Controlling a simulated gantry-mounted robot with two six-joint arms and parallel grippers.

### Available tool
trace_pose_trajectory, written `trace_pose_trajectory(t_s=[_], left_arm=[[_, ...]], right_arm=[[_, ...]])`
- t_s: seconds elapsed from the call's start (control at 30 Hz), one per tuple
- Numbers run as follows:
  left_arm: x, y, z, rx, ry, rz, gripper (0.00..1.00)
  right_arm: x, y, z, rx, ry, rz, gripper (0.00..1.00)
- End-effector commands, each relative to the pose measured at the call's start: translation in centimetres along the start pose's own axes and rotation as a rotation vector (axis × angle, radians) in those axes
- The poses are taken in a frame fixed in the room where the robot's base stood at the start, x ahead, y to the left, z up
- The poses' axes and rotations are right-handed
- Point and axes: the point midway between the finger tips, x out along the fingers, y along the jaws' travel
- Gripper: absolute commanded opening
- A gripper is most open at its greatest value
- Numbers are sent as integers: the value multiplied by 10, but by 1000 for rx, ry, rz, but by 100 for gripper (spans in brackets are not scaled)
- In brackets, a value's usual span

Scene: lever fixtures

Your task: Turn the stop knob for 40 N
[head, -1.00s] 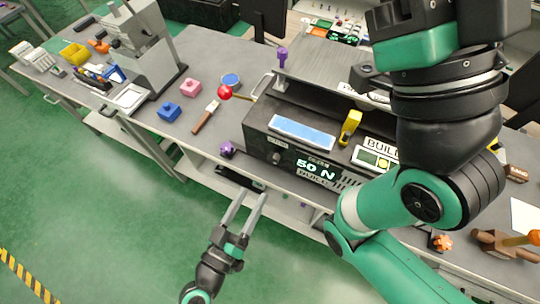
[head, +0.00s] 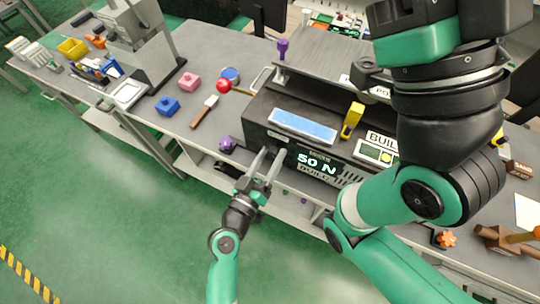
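A dark machine (head: 255,112) with a "50 N" display (head: 315,163) on its front panel stands on the bench. A small dark knob lies on that panel left of the display; the fingers of my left gripper now largely hide it. My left gripper (head: 275,151) is open, its two fingers pointing at the panel beside the display. I cannot tell whether they touch the knob.
A yellow part (head: 352,119) stands on the machine. The green floor in front is clear.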

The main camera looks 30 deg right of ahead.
Motion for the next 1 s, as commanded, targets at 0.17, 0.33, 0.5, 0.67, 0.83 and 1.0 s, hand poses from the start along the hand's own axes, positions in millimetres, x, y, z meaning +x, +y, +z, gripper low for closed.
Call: trace_pose_trajectory(t_s=[0.17, 0.33, 0.5, 0.67, 0.83, 1.0], left_arm=[[0, 0, 0, 0, 0, 0, 25], [0, 0, 0, 0, 0, 0, 0], [0, 0, 0, -1, 0, 0, 0], [0, 0, 0, -20, 0, 0, 0], [0, 0, 0, -79, 0, 0, 0], [0, -1, 0, -187, 1, 0, 0]], right_arm=[[0, 0, 0, 0, 0, 0, 50], [0, 0, 0, 0, 0, 0, 50], [0, 0, 0, 0, 0, 0, 50], [0, 0, 0, 0, 0, 0, 50], [-1, 0, 1, 0, 0, 0, 50], [-1, 0, 1, 0, 0, 0, 50]])
